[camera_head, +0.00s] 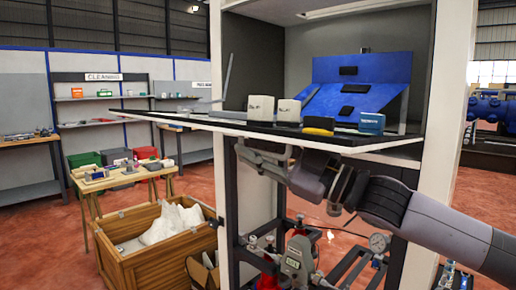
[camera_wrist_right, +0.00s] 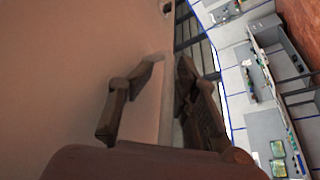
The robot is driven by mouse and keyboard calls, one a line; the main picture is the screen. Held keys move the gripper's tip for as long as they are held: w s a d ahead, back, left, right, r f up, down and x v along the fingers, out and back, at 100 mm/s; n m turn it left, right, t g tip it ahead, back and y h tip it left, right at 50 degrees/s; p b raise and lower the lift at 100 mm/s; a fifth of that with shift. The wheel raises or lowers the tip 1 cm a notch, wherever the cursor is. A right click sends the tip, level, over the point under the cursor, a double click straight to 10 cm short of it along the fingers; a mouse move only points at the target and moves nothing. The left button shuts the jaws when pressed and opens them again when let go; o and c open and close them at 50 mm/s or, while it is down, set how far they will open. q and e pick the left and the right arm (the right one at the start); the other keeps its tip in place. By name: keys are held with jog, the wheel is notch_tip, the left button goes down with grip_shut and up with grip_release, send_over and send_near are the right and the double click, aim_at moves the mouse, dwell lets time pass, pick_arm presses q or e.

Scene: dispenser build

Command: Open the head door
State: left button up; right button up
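A cabinet (camera_head: 447,80) stands in front of me with its upper bay open. A flat panel (camera_head: 240,127), apparently the head door, lies almost level at the bay's base and sticks out to the left. My right gripper (camera_head: 262,158) is under this panel, close to its underside. In the right wrist view its two fingers (camera_wrist_right: 167,75) are apart. A pale strip, perhaps a panel edge, runs between them, and a large brownish surface (camera_wrist_right: 60,70) fills the left side. I cannot tell whether the fingers touch it. My left gripper is out of view.
A wooden crate (camera_head: 160,255) with white material is at lower left. Gauges (camera_head: 378,243) and red parts sit below the bay.

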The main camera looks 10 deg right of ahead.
jog(key=shift+s+r, duration=0.1)
jog(key=shift+r, duration=0.1)
jog(key=shift+s+d+f, duration=0.1)
jog(key=shift+d+f, duration=0.05)
jog(key=shift+d, duration=0.15)
jog(key=v, duration=1.1)
jog(key=shift+d, duration=0.3)
jog(key=shift+s+d+f, duration=0.1)
jog(key=shift+s+d, duration=0.05)
